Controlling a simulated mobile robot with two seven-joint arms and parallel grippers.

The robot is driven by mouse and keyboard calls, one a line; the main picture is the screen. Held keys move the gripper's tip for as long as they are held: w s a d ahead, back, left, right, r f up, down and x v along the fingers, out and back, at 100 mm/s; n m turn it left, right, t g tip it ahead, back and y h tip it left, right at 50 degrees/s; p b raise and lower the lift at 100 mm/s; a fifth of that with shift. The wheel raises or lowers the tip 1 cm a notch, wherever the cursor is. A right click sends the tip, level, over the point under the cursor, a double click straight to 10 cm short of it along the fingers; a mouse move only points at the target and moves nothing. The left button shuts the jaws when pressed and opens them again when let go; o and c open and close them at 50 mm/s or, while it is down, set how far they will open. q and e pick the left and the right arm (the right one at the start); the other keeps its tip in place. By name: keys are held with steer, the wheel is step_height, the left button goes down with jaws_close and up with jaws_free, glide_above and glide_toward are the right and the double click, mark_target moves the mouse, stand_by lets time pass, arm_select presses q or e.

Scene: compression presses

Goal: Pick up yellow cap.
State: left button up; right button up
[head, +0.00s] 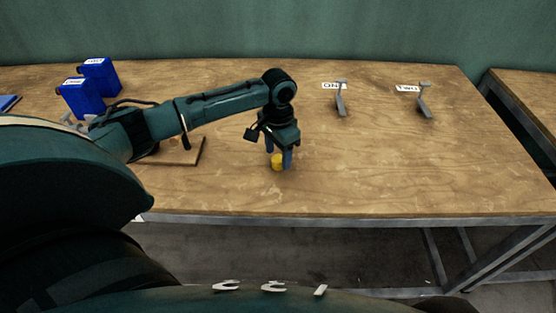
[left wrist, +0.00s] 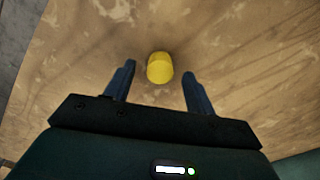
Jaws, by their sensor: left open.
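The yellow cap (head: 277,162) stands on the wooden table near its front edge. In the left wrist view the yellow cap (left wrist: 160,67) lies between the lines of the two blue fingers, a little beyond their tips. My left gripper (head: 279,158) points down at the cap, with one finger partly in front of it in the head view. The left wrist view shows the left gripper (left wrist: 158,76) open, with nothing held. I cannot tell whether the fingertips are level with the cap. My right gripper is not in view.
Two blue boxes (head: 82,97) stand at the back left of the wooden table (head: 350,170). Two grey metal pieces (head: 341,103) stand at the back right beside white labels (head: 408,88). The front right of the table is clear.

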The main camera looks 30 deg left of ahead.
arm_select(q)
steer(key=shift+f, duration=0.85)
steer(key=shift+c, duration=0.3)
steer(key=c, duration=1)
steer(key=shift+r, duration=0.1)
